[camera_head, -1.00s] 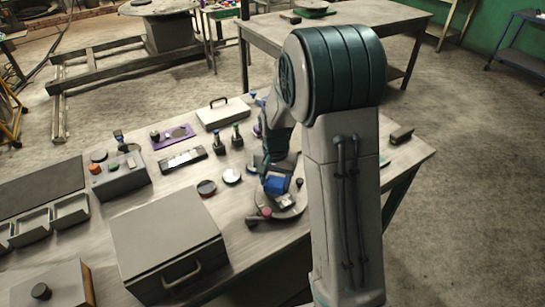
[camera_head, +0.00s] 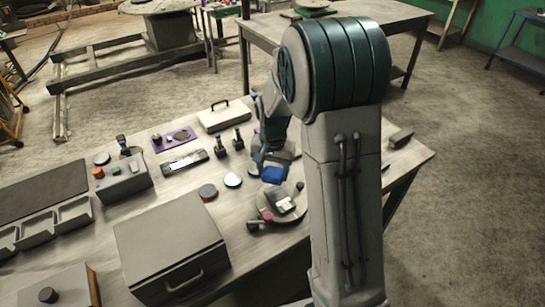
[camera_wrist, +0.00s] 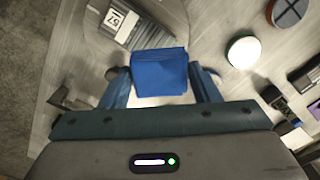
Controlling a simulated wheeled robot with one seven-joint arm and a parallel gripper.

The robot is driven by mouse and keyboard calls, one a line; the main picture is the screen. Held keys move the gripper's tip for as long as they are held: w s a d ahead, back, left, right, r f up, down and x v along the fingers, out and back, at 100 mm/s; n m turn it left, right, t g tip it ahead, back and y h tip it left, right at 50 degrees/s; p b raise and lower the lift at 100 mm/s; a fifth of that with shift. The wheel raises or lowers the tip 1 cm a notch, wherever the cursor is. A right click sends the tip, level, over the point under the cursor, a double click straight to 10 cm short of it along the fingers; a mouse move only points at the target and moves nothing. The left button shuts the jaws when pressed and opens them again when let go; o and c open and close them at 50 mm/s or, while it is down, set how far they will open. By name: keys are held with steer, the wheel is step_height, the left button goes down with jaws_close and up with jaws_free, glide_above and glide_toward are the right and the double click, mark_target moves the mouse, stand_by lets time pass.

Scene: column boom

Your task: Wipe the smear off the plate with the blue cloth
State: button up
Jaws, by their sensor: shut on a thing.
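The blue cloth (camera_wrist: 160,72) is a folded pad between the fingers of my gripper (camera_wrist: 162,82), which is shut on it. In the head view the cloth (camera_head: 273,174) hangs below my gripper (camera_head: 269,162), by the far edge of a round grey plate (camera_head: 291,214). The plate is partly seen at the upper left of the wrist view (camera_wrist: 98,42). A grey block with a white label reading 57 (camera_wrist: 123,24) shows over the plate area; it also shows in the head view (camera_head: 281,200). I cannot make out a smear.
A small pink-ended item (camera_head: 266,216) lies at the plate's near left edge. A white-topped disc (camera_head: 232,180) and a dark disc (camera_head: 208,191) lie to the left. A large grey box (camera_head: 170,240) stands at the near left. My arm hides the table's right part.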

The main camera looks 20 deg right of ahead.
mark_target(273, 172)
steer(key=shift+r+p, duration=0.9)
steer(key=shift+r, duration=0.75)
steer(key=shift+s, duration=0.1)
